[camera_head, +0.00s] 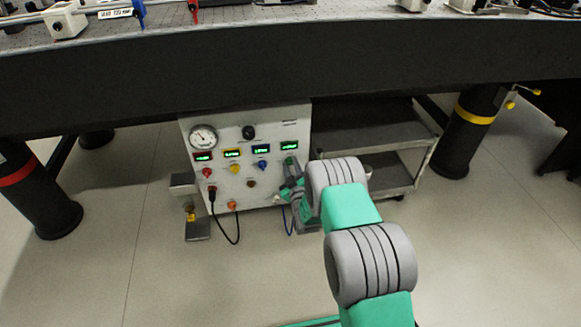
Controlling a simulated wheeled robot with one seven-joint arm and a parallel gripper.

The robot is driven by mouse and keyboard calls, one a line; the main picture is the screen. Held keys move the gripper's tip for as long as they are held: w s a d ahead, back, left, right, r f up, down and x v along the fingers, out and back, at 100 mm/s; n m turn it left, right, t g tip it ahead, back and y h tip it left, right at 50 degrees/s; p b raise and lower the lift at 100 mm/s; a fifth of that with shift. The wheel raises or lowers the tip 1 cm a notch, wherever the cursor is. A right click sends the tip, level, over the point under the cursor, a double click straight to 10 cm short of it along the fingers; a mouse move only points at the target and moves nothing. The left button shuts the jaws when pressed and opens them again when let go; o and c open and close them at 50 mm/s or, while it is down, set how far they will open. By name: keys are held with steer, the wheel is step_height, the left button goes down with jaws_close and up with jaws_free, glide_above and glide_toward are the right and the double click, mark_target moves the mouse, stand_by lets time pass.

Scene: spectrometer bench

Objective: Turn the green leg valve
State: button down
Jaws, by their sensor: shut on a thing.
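The control panel (222,150) is a pale box under the bench, with a row of four small displays framed in red, yellow, blue and green. A coloured knob sits below each display. The green leg valve (289,161) is the rightmost knob, under the green display (290,145), and only a small part of it shows. My gripper (289,182) is at the right side of the panel, at this valve, and is shut on it. My own arm partly covers the fingers, so their exact hold and the valve's angle cannot be made out.
The red (207,172), yellow (235,168) and blue (262,166) knobs are close to the left. A black cable (236,230) loops from the panel front. A grey cart (395,150) stands to the right. The bench edge (290,65) overhangs; floor in front is clear.

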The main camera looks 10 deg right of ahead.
steer(key=c, duration=1.1)
jaws_free()
steer(key=shift+s, duration=3.85)
